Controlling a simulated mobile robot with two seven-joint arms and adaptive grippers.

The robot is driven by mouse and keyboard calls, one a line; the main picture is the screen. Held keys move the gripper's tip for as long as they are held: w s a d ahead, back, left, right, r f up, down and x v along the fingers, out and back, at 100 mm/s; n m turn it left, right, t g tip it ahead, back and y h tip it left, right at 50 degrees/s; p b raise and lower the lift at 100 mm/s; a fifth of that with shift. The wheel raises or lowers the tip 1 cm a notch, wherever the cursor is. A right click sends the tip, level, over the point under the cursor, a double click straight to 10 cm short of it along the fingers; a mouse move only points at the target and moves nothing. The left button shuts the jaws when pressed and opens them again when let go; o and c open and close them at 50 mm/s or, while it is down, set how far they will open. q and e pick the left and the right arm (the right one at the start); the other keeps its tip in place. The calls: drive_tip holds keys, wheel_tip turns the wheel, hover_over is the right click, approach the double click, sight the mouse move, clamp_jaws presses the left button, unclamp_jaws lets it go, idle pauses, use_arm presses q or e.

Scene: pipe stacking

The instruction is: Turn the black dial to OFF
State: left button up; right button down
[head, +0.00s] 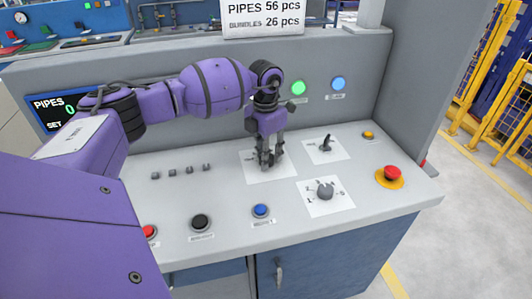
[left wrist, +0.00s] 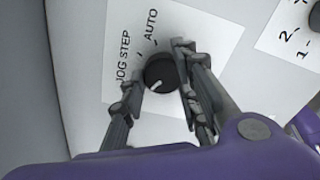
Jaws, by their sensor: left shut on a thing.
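My left gripper (head: 270,160) reaches down onto a white label plate on the sloped console, and its fingers hide most of what is between them. In the left wrist view, the black dial (left wrist: 160,71) sits between the two fingers, which are shut on its sides. A pale pointer mark on the dial points toward the lower left of that view. The label plate (left wrist: 120,32) shows JOG STEP and AUTO. No OFF marking can be read. My right gripper is not in view.
A grey numbered knob (head: 325,190) and a lever switch (head: 326,144) are to the right of the gripper. A blue button (head: 261,210), a black button (head: 200,222) and a red emergency button (head: 391,174) are also on the console. Green and blue lamps are on the back panel.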

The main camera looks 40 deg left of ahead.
use_arm(q)
drive_tip(key=shift+w+a+r, duration=0.2)
drive_tip(key=shift+a+r, duration=0.1)
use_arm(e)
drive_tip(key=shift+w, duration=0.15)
use_arm(q)
drive_tip(key=o, duration=0.9)
drive_tip(key=shift+o, duration=0.7)
drive_tip(key=shift+s+f, duration=0.1)
drive_tip(key=shift+f, duration=0.1)
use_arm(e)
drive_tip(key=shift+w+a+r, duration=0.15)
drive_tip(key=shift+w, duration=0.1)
use_arm(q)
drive_tip(key=shift+d, duration=0.1)
drive_tip(key=shift+r, duration=0.3)
wheel_tip(320, 180, up, 12)
drive_tip(key=shift+f, duration=0.2)
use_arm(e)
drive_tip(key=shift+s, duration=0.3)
